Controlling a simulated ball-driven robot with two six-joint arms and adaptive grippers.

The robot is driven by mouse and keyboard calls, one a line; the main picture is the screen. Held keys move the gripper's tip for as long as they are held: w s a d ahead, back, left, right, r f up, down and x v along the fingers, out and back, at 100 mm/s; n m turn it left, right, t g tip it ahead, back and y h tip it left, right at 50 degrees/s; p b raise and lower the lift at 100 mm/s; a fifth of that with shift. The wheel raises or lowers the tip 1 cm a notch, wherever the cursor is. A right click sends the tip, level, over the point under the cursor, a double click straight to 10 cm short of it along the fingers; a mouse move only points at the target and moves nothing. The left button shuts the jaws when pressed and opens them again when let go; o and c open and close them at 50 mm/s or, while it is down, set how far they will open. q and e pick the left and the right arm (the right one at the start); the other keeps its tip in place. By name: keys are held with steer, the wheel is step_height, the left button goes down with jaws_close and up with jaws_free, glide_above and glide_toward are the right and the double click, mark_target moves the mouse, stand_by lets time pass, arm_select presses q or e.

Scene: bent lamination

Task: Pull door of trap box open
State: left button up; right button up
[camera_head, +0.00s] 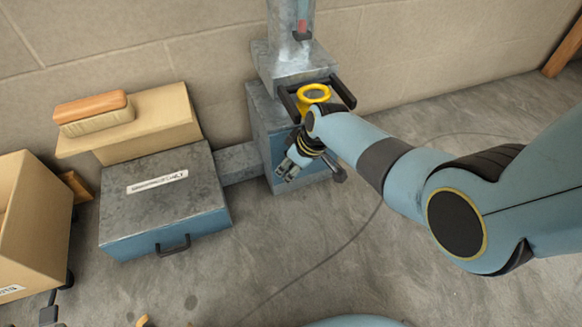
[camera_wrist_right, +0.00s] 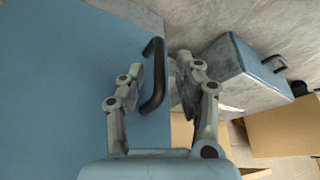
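The trap box appears to be the grey metal box (camera_head: 262,118) with a blue front at the wall, under a grey column. In the wrist view, its flat blue door (camera_wrist_right: 75,85) fills the left side, and a black bar handle (camera_wrist_right: 154,90) stands near the door's edge. My right gripper (camera_head: 287,168) is in front of this box, partly covering its front. In the wrist view, its fingers (camera_wrist_right: 163,85) are spread, one on each side of the handle, with a visible gap to the right finger. The door looks closed. My left gripper is not seen.
A low grey box (camera_head: 160,215) with a blue front, a label and a handle stands to the left. A cardboard box (camera_head: 165,118) with a brush (camera_head: 92,108) is behind it. Another carton (camera_head: 30,225) is at far left. A yellow ring-shaped item (camera_head: 313,92) tops the metal box.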

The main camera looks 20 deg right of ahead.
jaws_close()
stand_by(0.6)
